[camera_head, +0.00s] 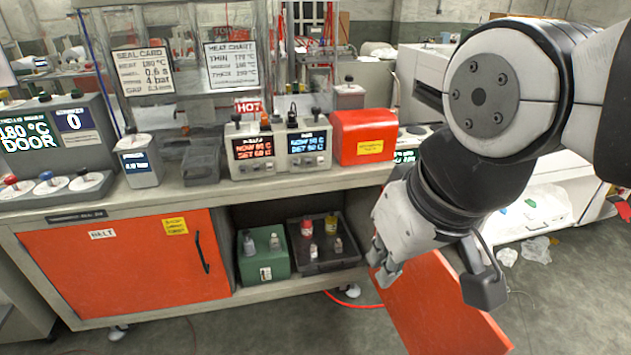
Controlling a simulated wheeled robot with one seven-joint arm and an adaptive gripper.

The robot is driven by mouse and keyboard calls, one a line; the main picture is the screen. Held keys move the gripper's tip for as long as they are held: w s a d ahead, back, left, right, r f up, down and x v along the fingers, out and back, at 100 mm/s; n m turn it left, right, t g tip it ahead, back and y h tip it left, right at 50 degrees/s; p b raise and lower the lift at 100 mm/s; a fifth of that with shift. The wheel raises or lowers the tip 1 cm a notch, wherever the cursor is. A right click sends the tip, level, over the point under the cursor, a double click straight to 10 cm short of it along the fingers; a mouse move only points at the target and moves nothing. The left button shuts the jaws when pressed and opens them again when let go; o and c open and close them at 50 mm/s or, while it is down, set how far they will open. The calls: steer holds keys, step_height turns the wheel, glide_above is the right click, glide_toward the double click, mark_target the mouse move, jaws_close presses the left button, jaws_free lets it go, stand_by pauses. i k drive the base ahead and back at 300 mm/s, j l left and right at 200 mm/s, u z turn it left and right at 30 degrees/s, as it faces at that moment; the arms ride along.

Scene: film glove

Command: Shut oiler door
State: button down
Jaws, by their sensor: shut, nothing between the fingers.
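The orange oiler door (438,315) stands swung open, out from the right end of the cabinet under the bench. Its upper part is partly hidden behind my arm. The open compartment (290,215) holds a green box (263,260) with small bottles and a dark tray (327,263) with several bottles. My gripper (381,272) is shut and empty. It is at the upper left edge of the open door and overlaps it in the picture; I cannot tell whether it touches.
An orange door marked BELT (125,262) is closed on the left, with a dark handle (202,253). The bench top (190,192) above carries controllers and a red box (363,137). A red hose (352,303) lies on the floor. Floor at lower right looks mostly clear.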

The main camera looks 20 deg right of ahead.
mark_target(425, 306)
steer(key=l+u, duration=0.1)
steer(key=l, duration=0.4)
steer(key=k+l+u, duration=0.1)
steer(key=l, duration=0.35)
steer(key=k+l+u, duration=0.1)
steer(key=l, duration=0.35)
steer(key=k+l+u, duration=0.15)
steer(key=l, duration=0.3)
steer(key=k+l+u, duration=0.1)
steer(key=l, duration=0.35)
steer(key=k+l+u, duration=0.1)
steer(key=l, duration=0.35)
steer(key=k+l+u, duration=0.1)
steer(key=l, duration=0.35)
steer(key=k+l+u, duration=0.1)
steer(key=k+l, duration=0.15)
steer(key=l, duration=0.15)
steer(key=i+l+u, duration=0.35)
steer(key=i+l, duration=0.55)
steer(key=k, duration=0.6)
steer(key=k+j+u, duration=0.1)
steer(key=k+u, duration=0.15)
steer(key=u, duration=0.2)
steer(key=k+j+u, duration=0.2)
steer(key=u, duration=0.25)
steer(key=k+j+u, duration=0.2)
steer(key=u, duration=0.3)
steer(key=j, duration=0.1)
